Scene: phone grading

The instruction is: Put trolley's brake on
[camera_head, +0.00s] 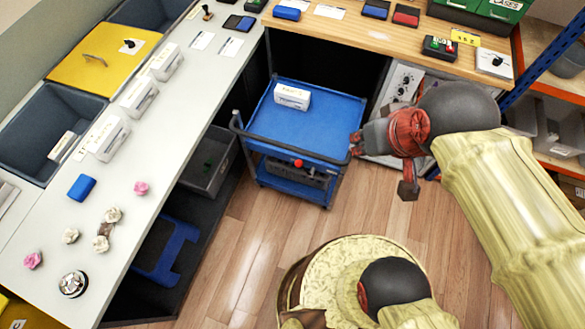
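The blue trolley (330,117) stands on the wood floor in the gap under the corner of the two counters. A small red knob (298,163) sits on its near side, just below the top tray; I cannot tell its brake setting. A white labelled box (292,96) lies on the top tray. My gripper (381,171) hangs beside the trolley's right near corner, to the right of the red knob. Its two fingers look spread apart with nothing between them. Whether the near fingertip touches the trolley's edge is unclear. The trolley's wheels are mostly hidden.
A pale counter (215,75) with bins and small items runs along the left. A wooden counter (375,35) crosses the back. Shelves (560,100) are at the right. The floor (240,240) before the trolley is clear.

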